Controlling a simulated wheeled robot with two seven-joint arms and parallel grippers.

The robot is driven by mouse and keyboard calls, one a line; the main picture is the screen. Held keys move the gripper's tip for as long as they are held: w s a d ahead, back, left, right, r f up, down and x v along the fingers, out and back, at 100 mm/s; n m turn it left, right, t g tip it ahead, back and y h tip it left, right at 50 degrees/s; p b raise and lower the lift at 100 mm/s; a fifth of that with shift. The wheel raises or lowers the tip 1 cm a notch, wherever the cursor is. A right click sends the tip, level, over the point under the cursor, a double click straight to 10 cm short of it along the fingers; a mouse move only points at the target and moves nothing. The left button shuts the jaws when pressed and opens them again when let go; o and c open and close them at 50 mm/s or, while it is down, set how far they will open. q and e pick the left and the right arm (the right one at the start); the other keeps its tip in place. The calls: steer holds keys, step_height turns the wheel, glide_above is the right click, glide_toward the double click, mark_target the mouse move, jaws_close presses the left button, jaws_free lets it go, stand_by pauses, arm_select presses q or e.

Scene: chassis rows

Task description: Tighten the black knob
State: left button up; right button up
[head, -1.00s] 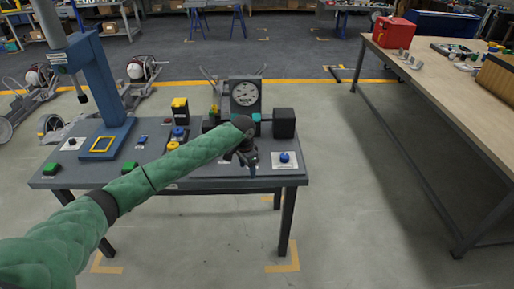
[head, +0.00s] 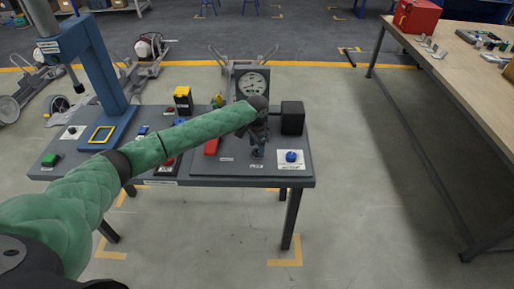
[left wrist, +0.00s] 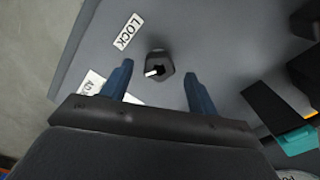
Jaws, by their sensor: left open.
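The black knob (left wrist: 159,66) shows in the left wrist view as a small dark round knob with a white pointer mark, on a grey panel (left wrist: 225,60). A white label reading LOCK (left wrist: 127,32) lies beside it. My left gripper (left wrist: 158,70) is open, with its two blue fingers on either side of the knob's position in that view. I cannot tell any contact; the fingers look apart from the knob. In the head view my left gripper (head: 258,152) points down over the front middle of the grey bench (head: 225,182) and hides the knob.
A blue knob on a white plate (head: 291,156) sits to the right of my gripper. A dial gauge (head: 252,83) and a black block (head: 292,118) stand behind. A blue column press (head: 97,70) stands at left. A wooden table (head: 460,75) is at right, with clear floor between.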

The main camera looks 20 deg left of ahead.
arm_select(q)
steer(key=shift+s+f, duration=0.15)
steer(key=shift+f, duration=0.95)
arm_select(e)
steer(key=shift+s+d+f, duration=0.4)
steer(key=shift+s+f, duration=0.15)
steer(key=shift+f, duration=0.05)
arm_select(q)
steer(key=shift+c, duration=0.2)
steer(key=c, duration=1)
steer(key=shift+o, duration=0.2)
arm_select(e)
steer(key=shift+d, duration=0.1)
arm_select(q)
steer(key=shift+m+p, duration=0.3)
